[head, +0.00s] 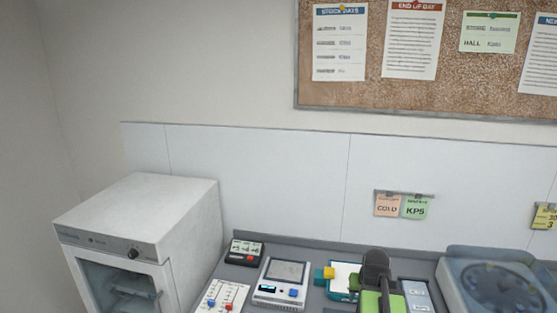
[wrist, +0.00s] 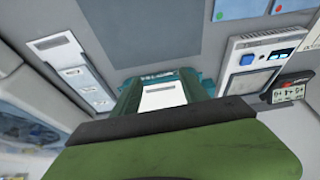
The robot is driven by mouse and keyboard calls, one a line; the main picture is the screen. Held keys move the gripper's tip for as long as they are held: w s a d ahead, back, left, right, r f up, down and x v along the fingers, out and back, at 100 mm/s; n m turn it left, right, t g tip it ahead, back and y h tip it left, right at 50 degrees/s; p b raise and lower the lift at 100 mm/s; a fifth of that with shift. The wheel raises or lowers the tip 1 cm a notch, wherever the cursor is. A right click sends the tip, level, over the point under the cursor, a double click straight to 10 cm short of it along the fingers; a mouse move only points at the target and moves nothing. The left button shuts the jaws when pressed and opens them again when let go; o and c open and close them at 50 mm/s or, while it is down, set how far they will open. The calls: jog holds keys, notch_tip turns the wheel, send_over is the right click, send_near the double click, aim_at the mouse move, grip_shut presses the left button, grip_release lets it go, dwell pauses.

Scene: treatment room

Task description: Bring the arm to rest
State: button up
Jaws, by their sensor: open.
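My gripper (head: 375,262), green and black, shows at the bottom of the head view, over the grey counter (head: 330,260). It is open, with nothing seen between its jaws. In the wrist view its green and dark body fills the lower middle, and the gap between the fingertips is not clear. Just beyond it there lies a teal tray-like item with a white label (wrist: 162,95); in the head view the same teal and white item (head: 343,277) sits partly behind my gripper. I cannot tell whether they touch.
A white cabinet (head: 150,210) with a glass door stands at left. A grey meter (head: 283,281), a small black box (head: 245,252) and a switch panel (head: 222,297) line the counter. A grey machine (head: 495,280) is at right. A corkboard (head: 450,70) hangs above.

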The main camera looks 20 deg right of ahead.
jog(key=w+a+f+n+y+b, duration=0.1)
jog(key=w+a+f+n+b, duration=0.2)
jog(key=a, duration=0.8)
jog(key=w+a+f+n+y+b, duration=0.1)
jog(key=w+a+f, duration=0.3)
jog(key=a, duration=0.7)
jog(key=s+a+f+n+g+b, duration=0.1)
jog(key=s+a, duration=0.1)
jog(key=a, duration=0.5)
jog(key=s+a+f+n+g+b, duration=0.1)
jog(key=s+a+g, duration=0.1)
jog(key=a, duration=0.5)
jog(key=shift+s+f+g, duration=0.2)
jog(key=shift+s+g, duration=0.1)
jog(key=shift+s, duration=0.35)
jog(key=shift+c, duration=0.3)
